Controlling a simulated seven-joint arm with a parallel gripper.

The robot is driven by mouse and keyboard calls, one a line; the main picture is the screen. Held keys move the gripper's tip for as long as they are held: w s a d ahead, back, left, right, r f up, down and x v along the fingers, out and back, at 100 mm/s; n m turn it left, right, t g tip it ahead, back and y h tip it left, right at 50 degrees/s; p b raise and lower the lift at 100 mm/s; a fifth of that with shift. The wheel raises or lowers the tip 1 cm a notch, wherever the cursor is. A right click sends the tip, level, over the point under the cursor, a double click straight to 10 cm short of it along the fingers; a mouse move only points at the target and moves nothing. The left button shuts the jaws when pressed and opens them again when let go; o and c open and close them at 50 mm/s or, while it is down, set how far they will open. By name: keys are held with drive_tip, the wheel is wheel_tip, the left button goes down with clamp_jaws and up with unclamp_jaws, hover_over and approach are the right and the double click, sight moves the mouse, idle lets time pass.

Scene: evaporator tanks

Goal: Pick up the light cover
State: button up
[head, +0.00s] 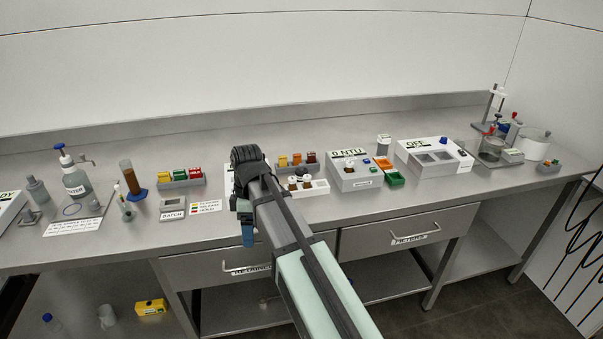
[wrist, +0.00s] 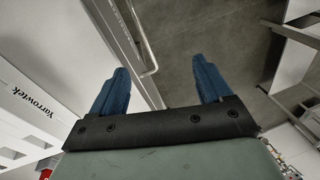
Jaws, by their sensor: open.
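I cannot tell for sure which thing is the light cover. A small pale cylinder with a dark band (head: 383,140) stands on the bench behind the gap between the "0 NTU" meter and the "OFF" unit. The grey "0 NTU" meter (head: 355,181) has small round parts on its top. My gripper (head: 248,238) hangs at the bench's front edge, left of the meter and apart from it. In the wrist view my gripper (wrist: 162,85) has its two blue fingers wide apart with nothing between them.
The "OFF" unit (head: 434,158) stands right of the meter. Green and orange trays (head: 396,180) sit between them. A vial rack (head: 298,163) is behind my arm. Bottles and a colored-cap rack (head: 181,181) stand left. Drawers (head: 408,236) lie below the bench edge.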

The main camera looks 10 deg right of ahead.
drive_tip(key=w+d+r+n+t+h, duration=0.1)
drive_tip(key=w+d+r+n, duration=0.1)
drive_tip(key=w+d+r, duration=0.4)
drive_tip(key=w+d+r+n, duration=0.2)
drive_tip(key=w+d, duration=0.2)
drive_tip(key=w, duration=0.5)
wheel_tip(320, 180, up, 2)
drive_tip(key=n+t, duration=0.1)
drive_tip(key=n, duration=0.1)
hover_over(301, 170)
drive_tip(key=w, duration=0.1)
wheel_tip(301, 170, down, 8)
drive_tip(key=shift+d+r, duration=0.1)
drive_tip(key=shift+s+f, duration=0.15)
drive_tip(key=shift+f, duration=1.15)
drive_tip(key=shift+s+f, duration=0.1)
drive_tip(key=shift+f, duration=1.2)
drive_tip(key=c, duration=1.1)
drive_tip(key=shift+r, duration=0.1)
